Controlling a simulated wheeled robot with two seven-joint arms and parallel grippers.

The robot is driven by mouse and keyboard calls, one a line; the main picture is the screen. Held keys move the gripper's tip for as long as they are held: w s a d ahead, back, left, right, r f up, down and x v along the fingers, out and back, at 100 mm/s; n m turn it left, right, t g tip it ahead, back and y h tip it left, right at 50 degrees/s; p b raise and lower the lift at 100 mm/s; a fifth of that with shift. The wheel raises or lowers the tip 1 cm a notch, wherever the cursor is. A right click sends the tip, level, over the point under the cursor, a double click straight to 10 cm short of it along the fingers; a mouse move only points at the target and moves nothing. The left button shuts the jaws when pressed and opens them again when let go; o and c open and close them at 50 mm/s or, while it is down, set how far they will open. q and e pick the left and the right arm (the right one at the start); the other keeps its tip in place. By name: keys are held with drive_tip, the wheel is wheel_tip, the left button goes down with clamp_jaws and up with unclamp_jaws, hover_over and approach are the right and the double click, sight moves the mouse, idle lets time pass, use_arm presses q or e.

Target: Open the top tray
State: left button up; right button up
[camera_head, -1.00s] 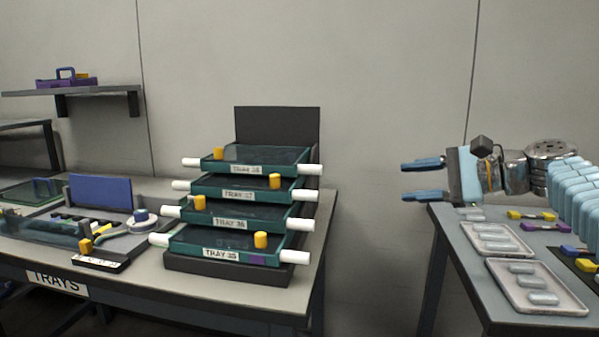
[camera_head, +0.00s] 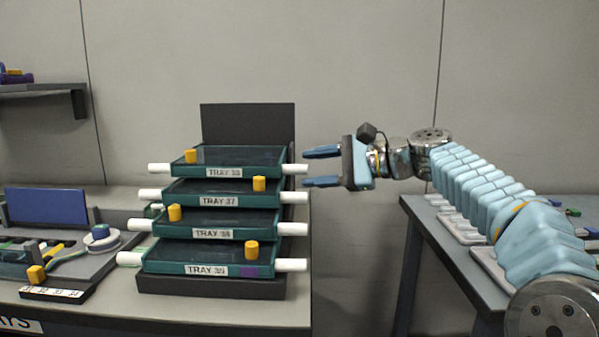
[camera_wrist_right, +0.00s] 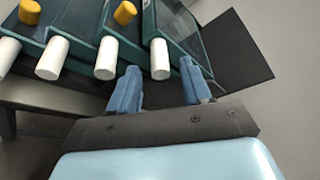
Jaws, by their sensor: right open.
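The top tray (camera_head: 232,160) is a green tray with a dark inside and a yellow knob (camera_head: 190,156). It is the uppermost of several stacked trays and lines up with them. White handles stick out on both sides; its right handle (camera_head: 295,169) points toward my right gripper (camera_head: 322,168). My right gripper is open and empty, its blue fingers just right of that handle and apart from it in the head view. In the right wrist view the fingers (camera_wrist_right: 160,85) lie on either side of a white handle end (camera_wrist_right: 159,60), which appears beyond them. My left gripper is not visible.
Lower trays with white handles (camera_head: 292,229) sit below on a black base. A dark upright panel (camera_head: 248,125) stands behind the stack. A tool station with a blue panel (camera_head: 45,205) is on the left. A second table (camera_head: 440,250) stands at right, with a gap between.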

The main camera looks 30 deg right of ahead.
sight(300, 170)
drive_tip(key=shift+x, duration=1.8)
drive_tip(key=shift+c, duration=0.2)
clamp_jaws()
